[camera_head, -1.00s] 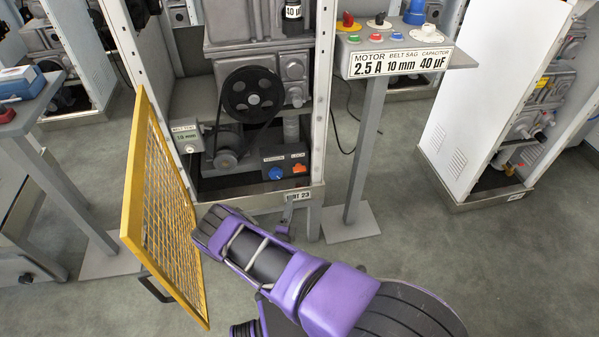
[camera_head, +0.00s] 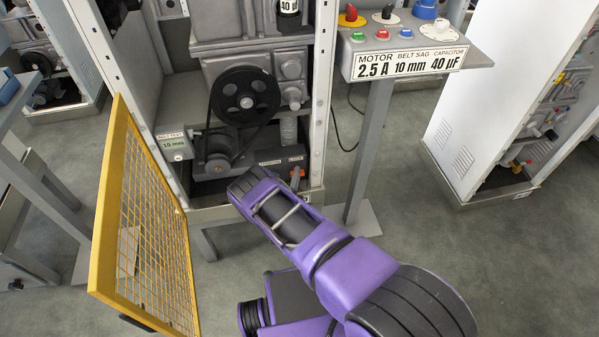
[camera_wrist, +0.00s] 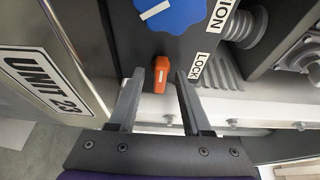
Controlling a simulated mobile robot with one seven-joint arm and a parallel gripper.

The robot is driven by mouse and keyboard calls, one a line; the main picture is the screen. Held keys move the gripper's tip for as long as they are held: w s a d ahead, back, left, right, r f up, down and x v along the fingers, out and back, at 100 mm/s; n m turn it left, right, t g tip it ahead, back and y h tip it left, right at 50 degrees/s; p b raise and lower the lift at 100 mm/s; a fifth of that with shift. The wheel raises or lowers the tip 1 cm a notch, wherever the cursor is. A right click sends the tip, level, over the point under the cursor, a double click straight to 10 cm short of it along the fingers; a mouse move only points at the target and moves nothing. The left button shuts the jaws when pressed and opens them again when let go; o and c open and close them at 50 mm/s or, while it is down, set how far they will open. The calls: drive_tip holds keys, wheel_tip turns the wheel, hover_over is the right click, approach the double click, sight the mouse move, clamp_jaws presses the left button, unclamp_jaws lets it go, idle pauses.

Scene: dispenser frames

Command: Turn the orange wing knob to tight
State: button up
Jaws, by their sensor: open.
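The orange wing knob (camera_wrist: 161,74) sits on the dark panel beside the LOCK label (camera_wrist: 205,66) in the wrist view. It also shows small in the head view (camera_head: 295,174), just past my arm. My gripper (camera_wrist: 161,80) is open, with one finger on each side of the knob's lower part. Whether either finger touches it I cannot tell. The blue knob (camera_wrist: 170,12) with a white mark is above it in the wrist view, by the TENSION label, which is partly cut off. In the head view my arm hides the blue knob and my gripper's fingers.
The yellow mesh guard (camera_head: 108,205) stands open left of my arm. The cabinet's white post (camera_head: 322,90) rises close to the right of the orange knob. The black pulley (camera_head: 245,97) and belt are above. A control stand (camera_head: 375,130) is at the right.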

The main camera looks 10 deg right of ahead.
drive_tip(key=shift+w+d, duration=0.1)
drive_tip(key=shift+w, duration=0.1)
clamp_jaws()
